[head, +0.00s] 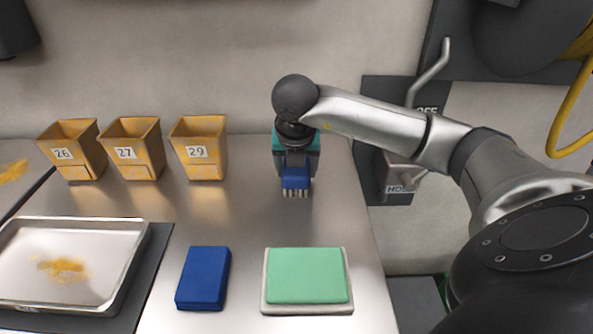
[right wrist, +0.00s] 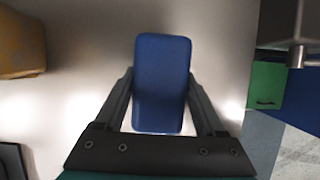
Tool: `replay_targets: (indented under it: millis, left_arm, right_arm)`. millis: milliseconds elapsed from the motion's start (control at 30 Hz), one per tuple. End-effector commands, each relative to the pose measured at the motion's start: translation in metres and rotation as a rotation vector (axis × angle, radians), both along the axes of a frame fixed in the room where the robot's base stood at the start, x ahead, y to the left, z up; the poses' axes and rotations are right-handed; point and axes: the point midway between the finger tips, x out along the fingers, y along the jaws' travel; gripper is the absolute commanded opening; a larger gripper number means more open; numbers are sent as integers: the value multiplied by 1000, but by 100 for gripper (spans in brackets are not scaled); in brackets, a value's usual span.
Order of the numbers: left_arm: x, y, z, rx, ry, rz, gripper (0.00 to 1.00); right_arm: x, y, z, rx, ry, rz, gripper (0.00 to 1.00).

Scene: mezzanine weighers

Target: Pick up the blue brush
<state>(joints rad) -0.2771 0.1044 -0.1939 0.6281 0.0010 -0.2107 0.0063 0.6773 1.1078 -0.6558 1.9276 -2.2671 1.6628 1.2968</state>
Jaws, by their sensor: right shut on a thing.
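The blue brush (head: 296,180) is at the back right of the steel table in the head view, with pale bristles pointing down. My right gripper (head: 297,172) is shut on the brush from above. In the right wrist view the brush's blue back (right wrist: 162,85) sits between the two fingers of the gripper (right wrist: 160,105). Whether the bristles touch the table is hard to tell. My left gripper is not in view.
Yellow bins numbered 26 (head: 74,150), 27 (head: 132,149) and 29 (head: 199,148) stand along the back wall. A steel tray (head: 125,262) with orange powder is front left. A blue block (head: 203,278) and a green pad (head: 307,275) lie in front.

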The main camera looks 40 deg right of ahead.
Motion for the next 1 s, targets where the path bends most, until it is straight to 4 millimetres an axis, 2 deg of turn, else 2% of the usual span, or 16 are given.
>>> replay_targets:
  millis: [67, 467, 700, 833, 1000]
  left_arm:
    - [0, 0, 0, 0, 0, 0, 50]
    - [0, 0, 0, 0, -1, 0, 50]
    - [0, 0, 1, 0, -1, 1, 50]
    - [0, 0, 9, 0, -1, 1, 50]
    - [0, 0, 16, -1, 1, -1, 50]
  right_arm:
    - [0, 0, 0, 0, 0, 0, 56]
    - [0, 0, 0, -1, 1, 0, 11]
    - [0, 0, 1, 0, 0, 0, 11]
    - [0, 0, 7, 0, 0, -1, 11]
    - [1, 0, 43, -1, -7, 0, 11]
